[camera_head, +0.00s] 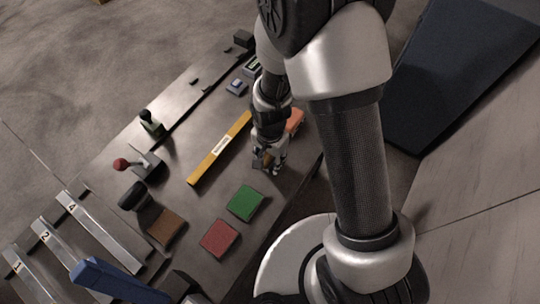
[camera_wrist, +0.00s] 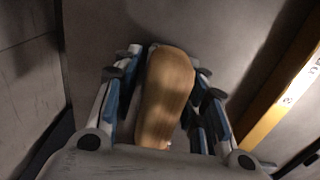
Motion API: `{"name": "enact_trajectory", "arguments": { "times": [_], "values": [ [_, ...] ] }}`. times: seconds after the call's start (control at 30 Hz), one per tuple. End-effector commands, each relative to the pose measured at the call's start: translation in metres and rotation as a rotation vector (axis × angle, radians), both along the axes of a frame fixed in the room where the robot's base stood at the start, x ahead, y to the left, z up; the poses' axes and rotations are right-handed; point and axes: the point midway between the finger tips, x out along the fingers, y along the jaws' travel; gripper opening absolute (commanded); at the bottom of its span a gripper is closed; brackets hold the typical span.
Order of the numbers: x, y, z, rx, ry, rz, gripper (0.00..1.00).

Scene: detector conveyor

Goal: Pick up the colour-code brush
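A rounded wooden piece, which looks like the handle of the colour-code brush (camera_wrist: 166,95), fills the space between my fingers in the wrist view. Its bristles and any colour mark are hidden. My gripper (camera_wrist: 168,62) has one finger on each side of it, tips drawn in close, and appears shut on it. In the head view my gripper (camera_head: 268,160) points down at the table's right side, beside the yellow bar. The brush is mostly hidden there by the fingers. I cannot tell whether it still touches the table.
The yellow bar (camera_head: 220,148) lies left of my gripper. A green pad (camera_head: 246,202) and a red pad (camera_head: 219,238) lie nearer the front. An orange block (camera_head: 294,121) sits just behind my gripper. A red-knobbed lever (camera_head: 122,164) and numbered rails (camera_head: 97,232) are at left.

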Motion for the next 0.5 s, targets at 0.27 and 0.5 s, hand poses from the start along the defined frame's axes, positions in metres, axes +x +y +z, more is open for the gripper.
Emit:
{"name": "enact_trajectory", "arguments": {
  "times": [0.27,0.5],
  "values": [
    [-0.0001,0.0000,0.0001,0.000,0.000,0.000,0.18],
    [-0.0001,0.0000,0.0001,0.000,0.000,0.000,0.02]
  ]
}}
